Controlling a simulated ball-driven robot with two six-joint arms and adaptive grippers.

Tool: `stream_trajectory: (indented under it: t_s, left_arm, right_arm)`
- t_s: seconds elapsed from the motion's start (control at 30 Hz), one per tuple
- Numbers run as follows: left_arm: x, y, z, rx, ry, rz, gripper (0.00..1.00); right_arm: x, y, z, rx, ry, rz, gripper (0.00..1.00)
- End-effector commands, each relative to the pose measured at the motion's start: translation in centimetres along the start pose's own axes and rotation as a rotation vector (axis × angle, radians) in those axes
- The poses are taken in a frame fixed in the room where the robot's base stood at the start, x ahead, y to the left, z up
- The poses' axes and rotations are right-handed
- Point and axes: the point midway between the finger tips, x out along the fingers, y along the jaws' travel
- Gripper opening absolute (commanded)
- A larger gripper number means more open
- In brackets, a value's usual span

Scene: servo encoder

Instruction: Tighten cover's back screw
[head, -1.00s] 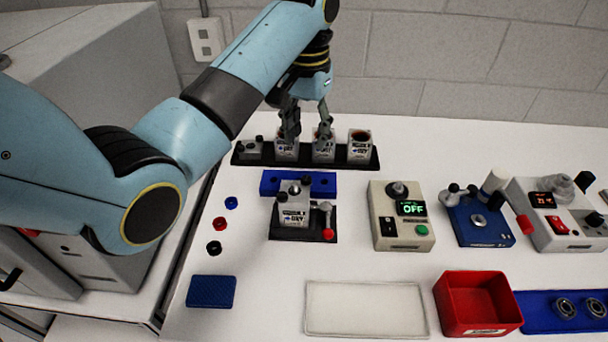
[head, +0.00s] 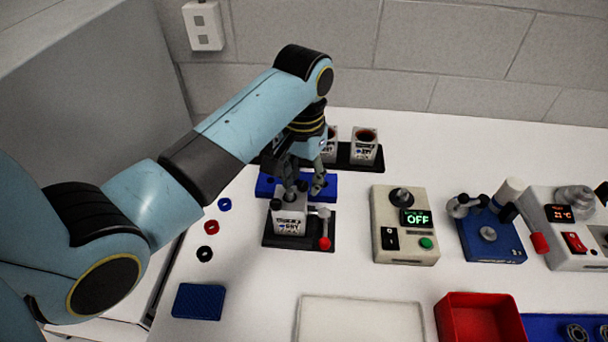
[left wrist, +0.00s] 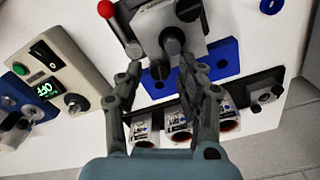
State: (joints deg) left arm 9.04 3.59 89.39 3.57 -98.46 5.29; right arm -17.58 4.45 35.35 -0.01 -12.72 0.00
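The servo encoder unit (head: 289,217) is a pale labelled block standing in a black fixture with a red-tipped lever (head: 325,241). Its grey cover, with two dark knob-like screws, shows from above in the left wrist view (left wrist: 150,22). The front screw (head: 275,204) is clear of my gripper. The back screw (left wrist: 172,40) stands on the side towards the blue block. My left gripper (head: 304,188) is low over the back of the unit. In the left wrist view its fingers (left wrist: 159,72) are apart with nothing held, near the back screw. My right gripper is not in view.
A blue block with holes (head: 265,186) lies right behind the fixture. A black rack (head: 372,166) with labelled cups stands behind it. A control box reading OFF (head: 405,245) is to the right. Small rings lie left, and a pale tray (head: 360,322) is in front.

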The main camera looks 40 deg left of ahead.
Motion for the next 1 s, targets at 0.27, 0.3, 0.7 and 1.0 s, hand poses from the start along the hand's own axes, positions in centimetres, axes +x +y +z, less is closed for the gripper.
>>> stream_trajectory:
  t_s: [0.27, 0.3, 0.7, 1.0]
  left_arm:
    - [-0.03, 0.0, -0.03, 0.0, 0.0, 0.0, 0.0]
    - [-0.03, 0.0, -0.03, 0.0, 0.0, 0.0, 0.0]
    - [-0.03, 0.0, -0.02, 0.057, 0.0, 0.0, 0.0]
    - [-0.03, 0.03, -0.01, 0.27, 0.0, 0.0, 0.0]
  right_arm:
    - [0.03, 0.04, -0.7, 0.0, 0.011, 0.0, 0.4]
    - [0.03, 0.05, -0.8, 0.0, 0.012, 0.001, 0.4]
    - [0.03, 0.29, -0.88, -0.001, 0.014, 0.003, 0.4]
    - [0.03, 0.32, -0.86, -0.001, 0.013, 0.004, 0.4]
